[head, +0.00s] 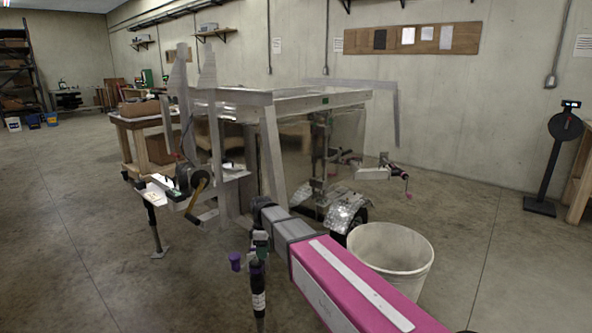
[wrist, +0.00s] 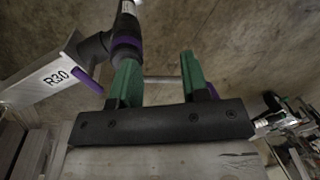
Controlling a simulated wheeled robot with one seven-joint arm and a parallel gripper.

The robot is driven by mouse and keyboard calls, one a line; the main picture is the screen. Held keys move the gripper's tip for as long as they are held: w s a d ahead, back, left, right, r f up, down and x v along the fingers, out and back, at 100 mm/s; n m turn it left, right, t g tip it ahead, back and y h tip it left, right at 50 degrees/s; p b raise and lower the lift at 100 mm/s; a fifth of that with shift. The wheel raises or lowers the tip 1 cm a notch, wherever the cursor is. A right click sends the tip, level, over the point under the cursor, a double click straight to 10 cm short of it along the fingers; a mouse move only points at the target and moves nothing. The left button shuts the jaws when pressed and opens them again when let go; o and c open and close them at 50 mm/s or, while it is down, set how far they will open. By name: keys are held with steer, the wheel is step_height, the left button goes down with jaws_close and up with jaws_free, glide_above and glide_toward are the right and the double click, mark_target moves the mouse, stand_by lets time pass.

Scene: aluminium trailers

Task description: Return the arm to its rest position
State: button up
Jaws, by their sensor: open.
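My pink-and-grey arm reaches from the lower right of the head view toward the trailer frame. My gripper (head: 261,240) is at its far end, small and partly hidden. In the wrist view, my gripper (wrist: 156,82) has two green fingers set well apart, with floor and a thin grey bar showing between them. A black post with a purple ring (wrist: 126,38) appears beside the left finger; I cannot tell whether they touch. A black post (head: 258,288) also stands just below my gripper in the head view.
An aluminium trailer frame (head: 268,150) stands close beyond my gripper. A white bucket (head: 405,262) is right of my arm, and a small purple object (head: 235,261) is left of my gripper. A light beam marked R30 (wrist: 40,84) is close at left.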

steer(key=s+d+f+m, duration=0.2)
steer(key=s+d+m, duration=0.2)
steer(key=d, duration=0.6)
steer(key=s+d+f+m+t, duration=0.1)
steer(key=s+d+f+m, duration=0.2)
steer(key=d+m, duration=0.4)
steer(key=s+d+f+m+t, duration=0.1)
steer(key=s+d+m, duration=0.5)
steer(key=d, duration=0.8)
steer(key=shift+d+f, duration=0.25)
steer(key=shift+f, duration=0.65)
